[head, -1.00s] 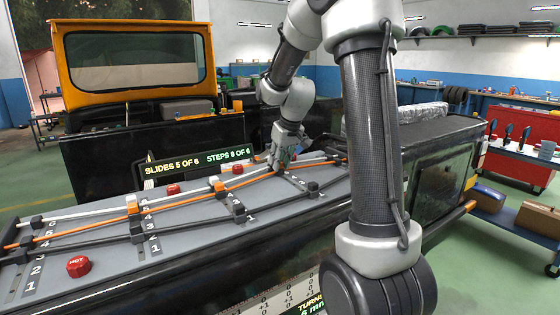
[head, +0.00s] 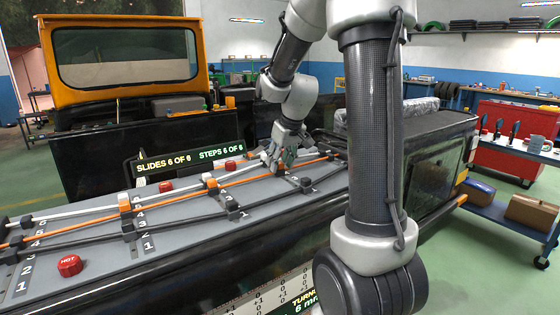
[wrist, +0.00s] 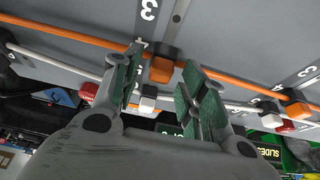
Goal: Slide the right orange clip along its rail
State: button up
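The right orange clip (wrist: 161,70) sits on the orange rail (wrist: 75,36) in the wrist view, near the panel's number 3. My gripper (wrist: 160,66) is open, with one finger on each side of the clip and a visible gap on both sides. In the head view my gripper (head: 278,163) is low over the right part of the grey panel (head: 185,215) and hides most of that clip. Other orange clips, the middle one (head: 210,182) and the left one (head: 125,203), sit further left on the rail.
White clips (wrist: 147,102) sit on a white rail beside the orange one. A dark rail runs along the near side. A red button (head: 69,265) is at the panel's left, with more red buttons behind the rails. A display (head: 189,157) reads slides 6 of 6.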

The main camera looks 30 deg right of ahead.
jog(key=shift+r, duration=0.1)
jog(key=v, duration=1.1)
jog(key=shift+s+r, duration=0.15)
jog(key=shift+r, duration=0.25)
jog(key=s+a+f, duration=0.2)
jog(key=s+a, duration=0.1)
jog(key=s, duration=0.8)
jog(key=s+a+f, duration=0.1)
jog(key=s+a, duration=0.3)
jog(key=s, duration=0.7)
jog(key=shift+a+f, duration=0.2)
jog(key=shift+f, duration=0.2)
dwell(1.4)
